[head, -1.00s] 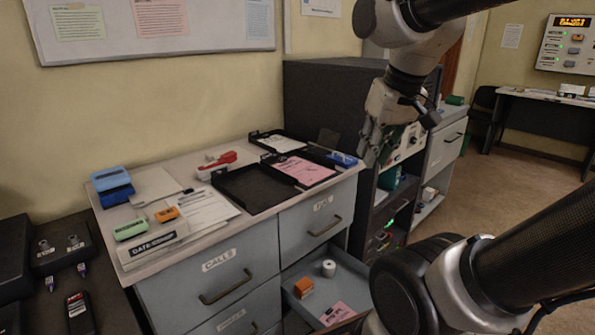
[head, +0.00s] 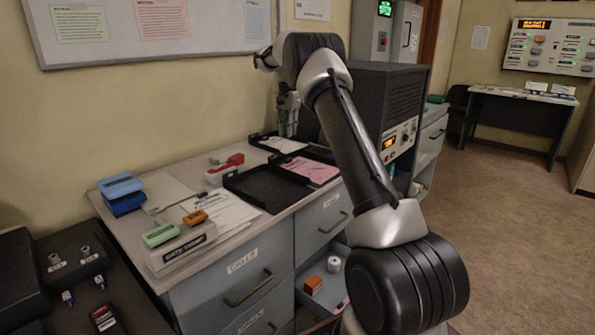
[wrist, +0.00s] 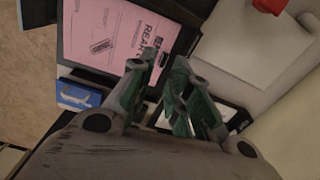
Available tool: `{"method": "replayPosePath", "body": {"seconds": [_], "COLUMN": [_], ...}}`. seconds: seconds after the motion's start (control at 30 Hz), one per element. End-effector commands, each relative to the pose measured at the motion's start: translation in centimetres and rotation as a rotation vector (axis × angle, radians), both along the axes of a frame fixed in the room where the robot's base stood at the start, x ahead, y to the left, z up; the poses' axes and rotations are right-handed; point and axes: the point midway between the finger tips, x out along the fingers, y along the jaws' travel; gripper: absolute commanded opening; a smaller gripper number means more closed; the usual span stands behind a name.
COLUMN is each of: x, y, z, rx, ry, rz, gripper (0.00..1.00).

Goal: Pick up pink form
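A pink form (head: 312,170) lies flat in a black tray on the grey cabinet's top, in the head view. In the wrist view the pink form (wrist: 108,38), with printed text, fills the upper left; the left finger overlaps its lower right corner in the picture.
A black tray (head: 262,196) stands left of the form, and a white sheet (head: 284,145) lies behind it. A blue box (wrist: 78,95) is near the form. A dark equipment cabinet (head: 385,95) rises to the right. A drawer (head: 328,270) stands open below.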

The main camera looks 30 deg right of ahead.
Motion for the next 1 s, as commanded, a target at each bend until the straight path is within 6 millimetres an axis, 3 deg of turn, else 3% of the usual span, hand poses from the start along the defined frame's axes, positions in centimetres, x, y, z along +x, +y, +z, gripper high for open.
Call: {"method": "replayPosePath", "body": {"seconds": [0.03,0.1,0.7,1.0], "x": [0.9,1.6,2.3,2.3], "y": [-0.6,-1.0,-2.0,-2.0], "z": [-1.6,-3.1,-11.0,-12.1], "rx": [0.002,0.004,0.006,0.005], "ry": [0.011,0.019,0.03,0.026], "rz": [-0.03,-0.061,-0.088,-0.088], "gripper": [0.19,0.19,0.19,0.19]}}
